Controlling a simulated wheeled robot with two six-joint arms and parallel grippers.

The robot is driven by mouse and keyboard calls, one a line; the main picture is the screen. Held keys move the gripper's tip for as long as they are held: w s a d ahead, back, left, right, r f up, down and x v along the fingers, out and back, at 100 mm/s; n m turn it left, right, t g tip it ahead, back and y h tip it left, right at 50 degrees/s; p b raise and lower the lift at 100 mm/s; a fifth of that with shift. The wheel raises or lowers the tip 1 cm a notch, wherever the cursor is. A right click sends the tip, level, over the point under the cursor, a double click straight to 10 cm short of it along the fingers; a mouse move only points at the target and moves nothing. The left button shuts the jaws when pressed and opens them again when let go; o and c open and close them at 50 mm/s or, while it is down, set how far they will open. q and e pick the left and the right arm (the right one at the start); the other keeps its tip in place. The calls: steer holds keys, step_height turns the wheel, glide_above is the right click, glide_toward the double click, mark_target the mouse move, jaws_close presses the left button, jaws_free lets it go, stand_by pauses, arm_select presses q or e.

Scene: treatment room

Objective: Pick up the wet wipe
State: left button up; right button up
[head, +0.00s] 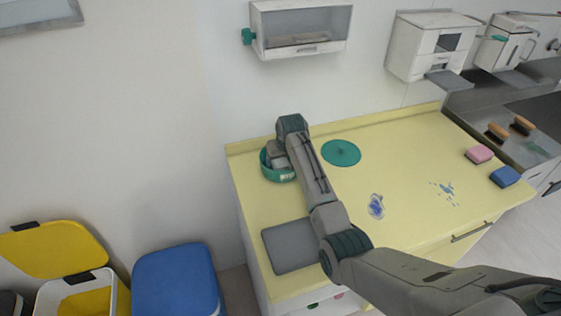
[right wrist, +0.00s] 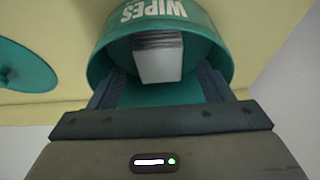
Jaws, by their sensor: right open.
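A green tub (right wrist: 205,30) lettered WIPES fills the upper part of the right wrist view; in the head view the tub (head: 282,177) stands at the back left of the yellow counter. A pale wet wipe (right wrist: 158,62) shows at the tub's mouth, with a grey ridged part behind it. My right gripper (right wrist: 158,75) is open, its fingers on either side of the wipe, apart from it. In the head view my right gripper (head: 277,157) is over the tub and hides most of its mouth. My left gripper is not in view.
A round green lid (head: 341,153) lies right of the tub. A grey mat (head: 288,247) is at the counter's front left. Blue stains (head: 376,206), a pink sponge (head: 479,154) and a blue sponge (head: 504,177) lie to the right. A white dispenser (head: 300,30) hangs above.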

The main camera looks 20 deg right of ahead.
mark_target(281, 162)
steer(key=shift+w+f, duration=0.2)
steer(key=shift+f, duration=0.25)
steer(key=shift+w+f, duration=0.15)
steer(key=shift+f, duration=0.25)
steer(key=shift+c, duration=1.1)
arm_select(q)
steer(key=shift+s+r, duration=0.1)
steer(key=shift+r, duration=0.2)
arm_select(e)
steer(key=c, duration=0.8)
steer(key=shift+r, duration=0.55)
step_height(281, 162, up, 8)
steer(key=b, duration=0.3)
steer(key=shift+f, duration=0.2)
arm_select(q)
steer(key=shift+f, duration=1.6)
arm_select(e)
steer(key=shift+r, duration=0.65)
